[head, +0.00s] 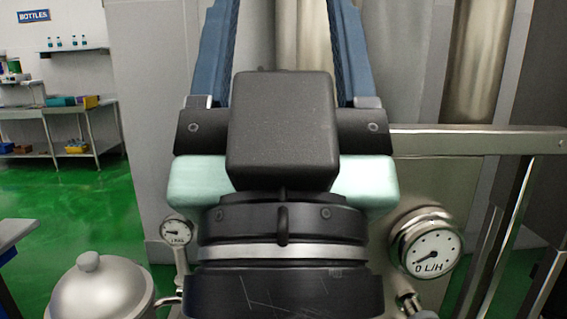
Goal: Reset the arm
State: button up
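My gripper (283,45) fills the middle of the head view, seen close from behind its black housing. Its two blue fingers stand wide apart and point up and away from the camera. Their tips are cut off by the top edge of the picture. Nothing shows between the parts of the fingers in view, so the gripper looks open and empty there. Pale green pads sit on both sides of the housing, and my black wrist with a silver ring is below it.
A round gauge marked 0 L/H (432,250) and a metal rail (475,140) are at the right. A smaller gauge (176,232) and a domed metal lid (103,288) are at the lower left. Steel shelving (60,112) with boxes stands far left, beyond open green floor (75,200).

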notch_tip(320, 180, up, 15)
jog(key=p, duration=1.3)
jog(key=shift+r, duration=0.15)
